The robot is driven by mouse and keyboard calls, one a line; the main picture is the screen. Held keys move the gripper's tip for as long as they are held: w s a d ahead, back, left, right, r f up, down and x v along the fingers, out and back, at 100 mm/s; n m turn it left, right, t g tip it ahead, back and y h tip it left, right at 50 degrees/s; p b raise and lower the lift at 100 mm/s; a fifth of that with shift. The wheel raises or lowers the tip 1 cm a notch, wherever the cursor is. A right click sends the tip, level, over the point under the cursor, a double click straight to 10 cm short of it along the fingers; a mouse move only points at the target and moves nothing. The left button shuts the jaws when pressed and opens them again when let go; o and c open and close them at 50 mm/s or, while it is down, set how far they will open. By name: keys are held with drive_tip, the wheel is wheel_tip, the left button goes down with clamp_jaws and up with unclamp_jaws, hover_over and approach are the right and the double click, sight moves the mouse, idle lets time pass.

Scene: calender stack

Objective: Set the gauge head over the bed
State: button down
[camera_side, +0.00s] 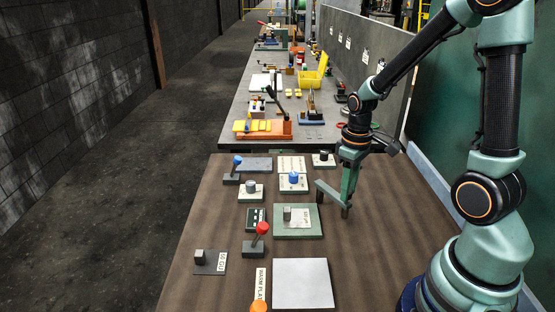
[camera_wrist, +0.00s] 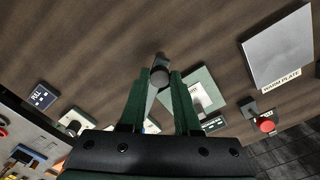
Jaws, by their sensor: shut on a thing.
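My gripper (camera_side: 346,204) points down at the right of the green plate. It is shut on a grey bar-shaped piece (camera_side: 329,192) that sticks out to the left from the fingers, with a short downturned end; this looks like the gauge head. In the wrist view the piece, with a round dark end (camera_wrist: 159,75), sits between my fingertips (camera_wrist: 157,82). The green plate (camera_side: 314,231), which looks like the bed, carries a pale panel and a small grey block (camera_side: 287,213). The plate also shows in the wrist view (camera_wrist: 217,104), right of my fingers. The held piece's clearance above the table is unclear.
A red-knobbed lever (camera_side: 262,229) stands left of the plate. A pale warm plate (camera_side: 303,284) lies in front. The brown table is bare to the right.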

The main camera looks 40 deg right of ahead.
drive_tip(key=w+a+m, duration=0.7)
drive_tip(key=w+m, duration=0.1)
drive_tip(key=m, duration=0.6)
drive_tip(key=shift+a, duration=0.2)
drive_tip(key=shift+w, duration=0.15)
idle(0.3)
drive_tip(key=c, duration=0.7)
unclamp_jaws()
drive_tip(key=shift+o, duration=0.4)
wheel_tip(320, 180, up, 12)
drive_tip(key=shift+r, duration=0.15)
